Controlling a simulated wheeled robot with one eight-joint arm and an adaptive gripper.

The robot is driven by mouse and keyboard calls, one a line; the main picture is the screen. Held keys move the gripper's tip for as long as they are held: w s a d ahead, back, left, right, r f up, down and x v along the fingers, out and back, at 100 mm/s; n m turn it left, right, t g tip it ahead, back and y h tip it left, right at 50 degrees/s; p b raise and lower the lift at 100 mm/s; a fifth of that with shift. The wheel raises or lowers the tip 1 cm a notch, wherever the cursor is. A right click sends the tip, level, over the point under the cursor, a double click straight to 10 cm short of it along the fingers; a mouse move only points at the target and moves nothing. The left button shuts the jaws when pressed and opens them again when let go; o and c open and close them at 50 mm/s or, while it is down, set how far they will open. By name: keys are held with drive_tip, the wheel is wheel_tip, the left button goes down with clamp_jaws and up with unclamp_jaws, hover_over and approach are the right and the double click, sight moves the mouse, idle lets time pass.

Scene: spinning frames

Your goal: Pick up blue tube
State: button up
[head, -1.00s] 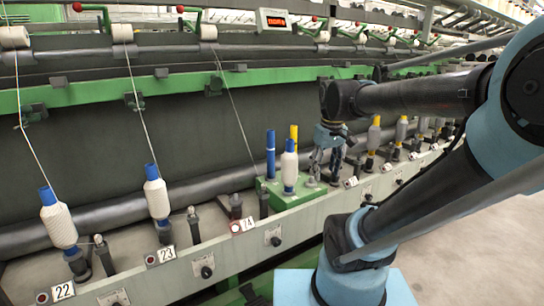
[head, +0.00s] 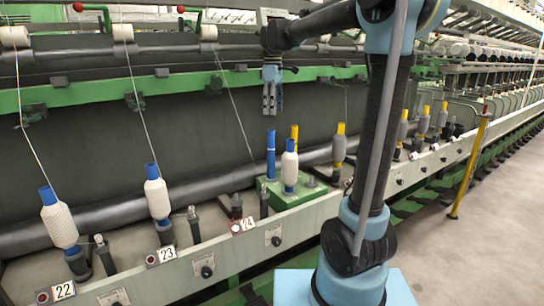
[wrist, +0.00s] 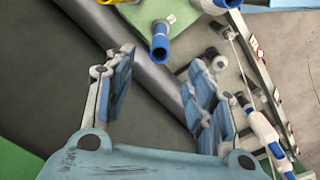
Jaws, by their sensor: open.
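The bare blue tube (head: 270,155) stands upright on a green block (head: 300,198) among the spindles. In the wrist view the blue tube (wrist: 160,43) shows its open end, just beyond the gap between my fingers. My gripper (head: 269,108) points down above the blue tube in the head view, clear of it. In the wrist view my gripper (wrist: 160,75) is open, with blue finger pads apart and nothing between them.
A white-wound bobbin (head: 290,167) stands close to the right of the blue tube, and a yellow tube (head: 294,133) is behind it. Wound bobbins stand on spindles left and right. A thread (head: 235,110) runs down left of my gripper.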

sight(271, 147)
drive_tip(key=shift+w+a+f, duration=0.25)
drive_tip(key=shift+w+a, duration=0.1)
drive_tip(key=shift+a, duration=0.1)
wheel_tip(271, 147, down, 17)
drive_tip(key=shift+s+r, duration=0.1)
idle(0.4)
drive_tip(key=c, duration=1.1)
